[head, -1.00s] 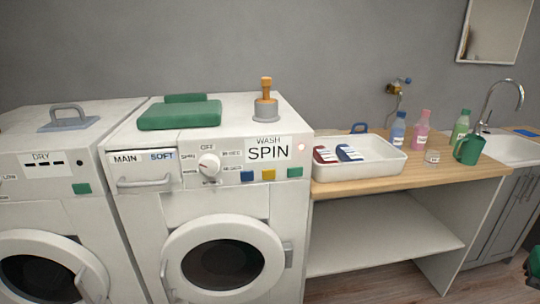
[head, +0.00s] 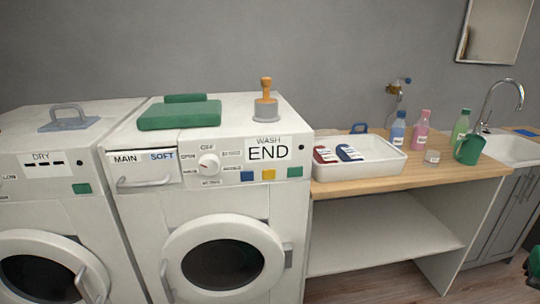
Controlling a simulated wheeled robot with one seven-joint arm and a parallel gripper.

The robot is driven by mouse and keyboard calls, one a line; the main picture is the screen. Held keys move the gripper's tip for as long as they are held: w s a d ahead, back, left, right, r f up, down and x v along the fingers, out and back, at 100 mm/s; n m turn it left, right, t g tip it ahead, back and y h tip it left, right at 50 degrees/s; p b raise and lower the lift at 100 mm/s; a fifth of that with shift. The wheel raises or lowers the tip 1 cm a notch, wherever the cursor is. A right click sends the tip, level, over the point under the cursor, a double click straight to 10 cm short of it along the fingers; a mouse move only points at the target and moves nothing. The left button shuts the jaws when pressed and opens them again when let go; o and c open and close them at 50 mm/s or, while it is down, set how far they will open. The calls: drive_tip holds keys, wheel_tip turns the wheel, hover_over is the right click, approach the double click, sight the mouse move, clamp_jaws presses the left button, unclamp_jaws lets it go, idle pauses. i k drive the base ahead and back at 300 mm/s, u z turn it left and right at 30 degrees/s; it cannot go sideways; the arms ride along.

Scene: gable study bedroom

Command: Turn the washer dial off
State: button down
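The washer (head: 150,220) is the white front-loader in the middle, labelled WASH. Its round white dial (head: 208,165) sits on the front panel below the word OFF. A small red mark on the dial appears to point left rather than up at OFF, but it is too small to read surely. The washer display (head: 268,150) reads END. The round door (head: 222,264) looks shut. My gripper is not in view.
Coloured buttons (head: 268,174) lie right of the dial. A drawer handle (head: 144,182) sticks out to its left. The dryer (head: 50,205) stands at left. A wooden counter (head: 440,177) holds a white tray (head: 358,172), bottles and a green mug (head: 469,150).

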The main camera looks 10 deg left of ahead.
sight(208, 164)
drive_tip(key=z, duration=0.9)
drive_tip(key=k, duration=1.65)
drive_tip(key=u, duration=0.9)
drive_tip(key=i, duration=1)
